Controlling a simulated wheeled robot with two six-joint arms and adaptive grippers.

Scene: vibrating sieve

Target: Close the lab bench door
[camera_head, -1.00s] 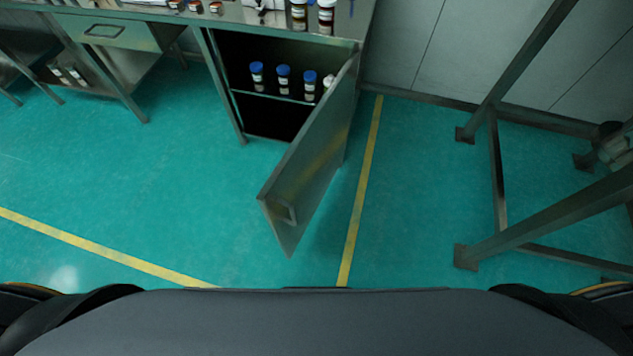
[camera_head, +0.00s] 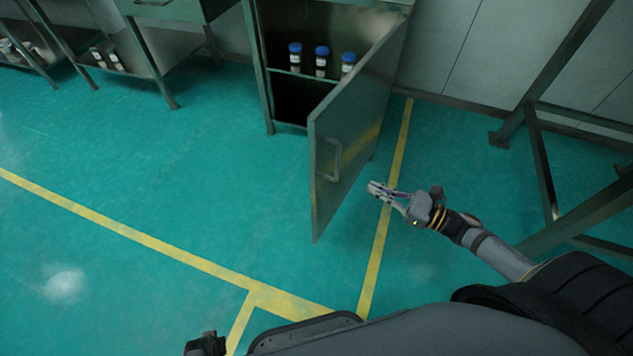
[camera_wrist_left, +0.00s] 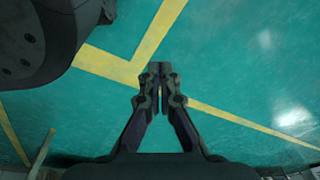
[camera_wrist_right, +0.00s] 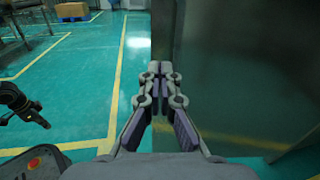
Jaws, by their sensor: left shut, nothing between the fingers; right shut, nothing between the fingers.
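The lab bench door (camera_head: 355,130) stands wide open, swung out from the right side of the cabinet, with a handle (camera_head: 328,160) near its free edge. In the right wrist view the door (camera_wrist_right: 245,75) fills the right half as a dark metal panel. My right gripper (camera_head: 374,189) is shut and empty, to the right of the door on its outer side; contact cannot be told. It also shows in the right wrist view (camera_wrist_right: 160,70). My left gripper (camera_wrist_left: 160,70) is shut and empty above the floor in the left wrist view.
The open cabinet (camera_head: 290,100) holds several blue-capped bottles (camera_head: 321,62) on a shelf. A metal frame (camera_head: 545,150) stands at the right. Green floor with yellow lines (camera_head: 130,230) is clear in front and to the left of the door.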

